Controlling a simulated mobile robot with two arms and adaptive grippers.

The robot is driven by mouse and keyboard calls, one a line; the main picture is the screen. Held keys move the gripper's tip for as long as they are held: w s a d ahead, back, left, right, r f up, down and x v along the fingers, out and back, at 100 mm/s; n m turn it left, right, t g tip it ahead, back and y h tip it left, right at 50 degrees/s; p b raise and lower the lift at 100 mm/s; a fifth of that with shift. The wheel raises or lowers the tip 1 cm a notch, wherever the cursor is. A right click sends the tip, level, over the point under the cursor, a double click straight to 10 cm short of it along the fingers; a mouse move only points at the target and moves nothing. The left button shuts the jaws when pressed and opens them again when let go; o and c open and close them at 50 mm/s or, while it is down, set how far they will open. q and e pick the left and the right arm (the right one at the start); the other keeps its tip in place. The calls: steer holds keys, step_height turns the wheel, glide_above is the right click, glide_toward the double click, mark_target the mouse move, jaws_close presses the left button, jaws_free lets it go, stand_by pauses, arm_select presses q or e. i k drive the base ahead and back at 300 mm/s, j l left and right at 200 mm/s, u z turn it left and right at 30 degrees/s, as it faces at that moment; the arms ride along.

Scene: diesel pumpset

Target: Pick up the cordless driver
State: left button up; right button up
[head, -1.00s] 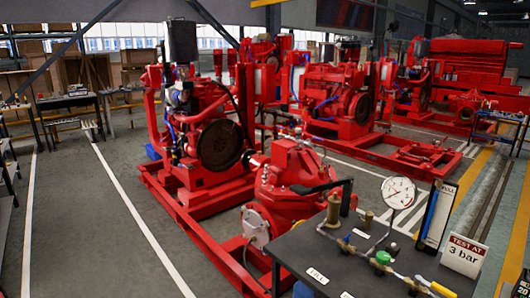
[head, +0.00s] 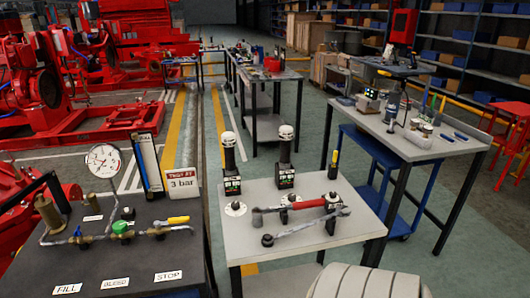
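I cannot pick out the cordless driver with certainty. A dark upright tool-like object (head: 392,108) stands on the grey bench at the right, but it is too small to name surely. A light-topped table (head: 265,245) in the middle foreground carries a long red-handled wrench (head: 300,207), a second wrench (head: 305,226) and two black posts with white caps (head: 229,152) (head: 286,150). A slim black and yellow item (head: 333,165) stands at its far right corner. Neither gripper shows in the head view.
A dark test table (head: 120,255) with a gauge (head: 103,159), valves and a "3 bar" sign (head: 182,183) stands at the left. Red pumpsets fill the left back; shelves line the right. Floor shows between the tables.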

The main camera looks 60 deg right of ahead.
mark_target(286, 131)
steer(key=z, duration=2.1)
steer(key=u, duration=1.65)
steer(key=i+j+u, duration=0.1)
steer(key=i+j, duration=0.2)
steer(key=i, duration=0.15)
steer(key=i+j+u, duration=0.15)
steer(key=i, duration=0.35)
steer(key=i+j+u, duration=0.1)
steer(key=i+j, duration=0.25)
steer(key=i+z, duration=0.1)
steer(key=z, duration=2.65)
